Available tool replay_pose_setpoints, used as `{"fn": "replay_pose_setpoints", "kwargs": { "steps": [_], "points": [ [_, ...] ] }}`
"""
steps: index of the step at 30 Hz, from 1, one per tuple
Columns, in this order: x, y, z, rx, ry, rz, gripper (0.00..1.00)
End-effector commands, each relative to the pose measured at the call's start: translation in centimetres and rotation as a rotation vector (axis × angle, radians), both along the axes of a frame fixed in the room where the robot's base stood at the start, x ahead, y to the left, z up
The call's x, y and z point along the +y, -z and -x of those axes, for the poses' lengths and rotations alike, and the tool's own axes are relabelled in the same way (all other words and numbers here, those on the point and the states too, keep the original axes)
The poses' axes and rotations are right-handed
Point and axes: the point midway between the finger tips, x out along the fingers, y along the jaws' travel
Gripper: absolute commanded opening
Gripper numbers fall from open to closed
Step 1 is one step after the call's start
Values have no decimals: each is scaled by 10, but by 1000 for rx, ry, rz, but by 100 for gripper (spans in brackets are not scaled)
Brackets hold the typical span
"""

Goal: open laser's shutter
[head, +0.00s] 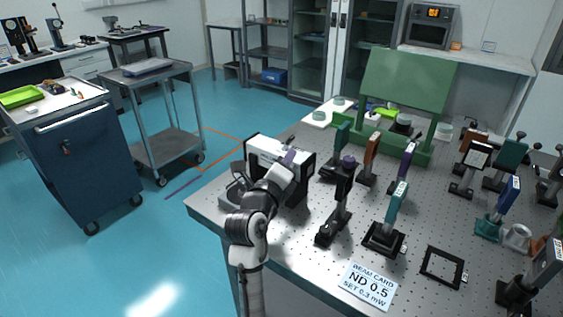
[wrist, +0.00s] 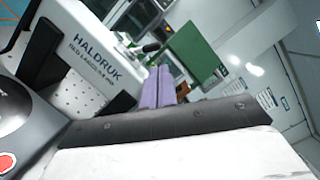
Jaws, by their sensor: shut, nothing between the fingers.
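The laser (head: 265,148) is a white box with black ends at the near left corner of the optical table. It also shows in the wrist view (wrist: 80,22), tilted, with HALDRUK lettering on its side. My gripper (head: 290,156) is in front of the laser's side in the head view, its purple fingers together and empty. In the wrist view the fingers (wrist: 158,82) point past the laser's right end, close to a small dark knob-like part (wrist: 151,47). I cannot tell whether that part is the shutter, or whether the fingers touch it. My arm hides part of the laser.
A grey device (wrist: 30,130) with a red button lies beside the laser. Several post-mounted optics stand to the right, including a teal one (head: 396,205). A green panel (head: 408,85) stands behind. A beam card (head: 368,285) lies at the front edge of the perforated table (head: 300,245).

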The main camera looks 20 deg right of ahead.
Motion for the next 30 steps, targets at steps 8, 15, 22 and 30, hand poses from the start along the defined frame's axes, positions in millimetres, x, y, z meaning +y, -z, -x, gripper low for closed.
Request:
{"fn": "replay_pose_setpoints", "kwargs": {
  "steps": [8, 15, 22, 30],
  "points": [
    [-20, -5, -24, -1, 0, -1, 0],
    [-21, -4, -26, -2, -1, 1, 0],
    [-21, -4, -27, 1, -1, 2, 0],
    [-21, -6, -37, 36, -2, 29, 0]
  ]
}}
